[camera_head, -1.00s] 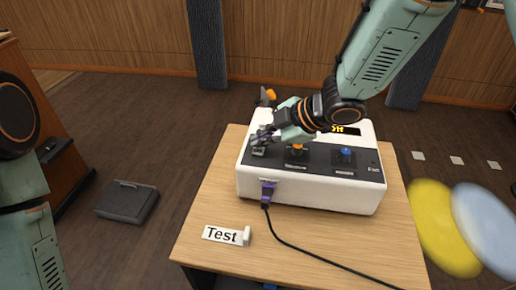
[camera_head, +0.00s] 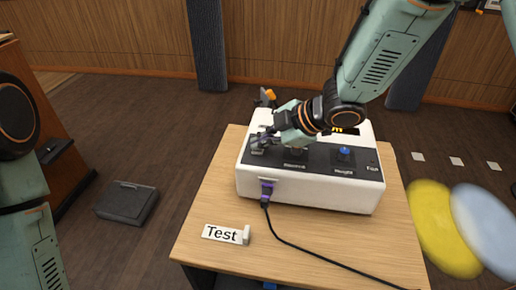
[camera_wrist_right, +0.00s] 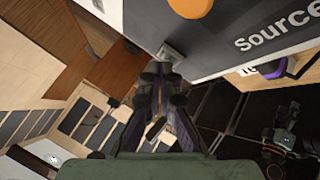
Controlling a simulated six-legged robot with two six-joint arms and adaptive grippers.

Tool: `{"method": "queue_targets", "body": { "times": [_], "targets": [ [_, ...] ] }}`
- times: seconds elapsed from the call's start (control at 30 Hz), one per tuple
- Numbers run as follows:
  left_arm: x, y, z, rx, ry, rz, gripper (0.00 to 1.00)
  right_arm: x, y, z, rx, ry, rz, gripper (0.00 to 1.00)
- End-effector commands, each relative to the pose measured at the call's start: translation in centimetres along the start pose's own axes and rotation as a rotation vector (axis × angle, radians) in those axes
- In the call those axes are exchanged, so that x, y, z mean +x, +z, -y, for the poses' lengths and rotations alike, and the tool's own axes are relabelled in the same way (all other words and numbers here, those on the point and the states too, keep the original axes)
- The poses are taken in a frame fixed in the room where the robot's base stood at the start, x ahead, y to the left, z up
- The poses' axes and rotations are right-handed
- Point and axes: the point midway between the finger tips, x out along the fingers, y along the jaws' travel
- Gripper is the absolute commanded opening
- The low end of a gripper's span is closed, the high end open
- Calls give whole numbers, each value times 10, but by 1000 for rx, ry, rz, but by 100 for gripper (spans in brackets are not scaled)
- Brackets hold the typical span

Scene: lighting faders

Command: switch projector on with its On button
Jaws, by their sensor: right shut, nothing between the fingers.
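The projector (camera_head: 310,194) is a white box with a dark top panel, standing on the wooden table. Its panel carries a blue knob (camera_head: 344,153) above the label "Height", and an orange knob (camera_wrist_right: 190,6) by the label "Source" in the wrist view. My right gripper (camera_head: 262,142) is shut and empty over the panel's left end. In the wrist view its fingertips (camera_wrist_right: 161,72) are close to a small grey button-like piece (camera_wrist_right: 171,52); I cannot tell whether they touch. No "On" label is readable. My left gripper is out of view.
A "Test" sign (camera_head: 221,234) lies on the table (camera_head: 210,258). A dark case (camera_head: 127,202) is on the floor at left. Yellow (camera_head: 443,228) and pale blue (camera_head: 487,220) discs are at right.

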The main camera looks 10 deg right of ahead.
Motion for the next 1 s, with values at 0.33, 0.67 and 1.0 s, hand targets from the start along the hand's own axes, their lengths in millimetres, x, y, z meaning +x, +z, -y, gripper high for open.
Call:
{"method": "queue_targets", "body": {
  "times": [0.33,0.67,1.0],
  "targets": [
    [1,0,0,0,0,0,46,1,1,1,-1,0,0,0],
    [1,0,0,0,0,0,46,2,2,2,-1,-1,0,0],
    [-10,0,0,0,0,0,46,-2,-2,-3,0,-1,0,0]
  ]
}}
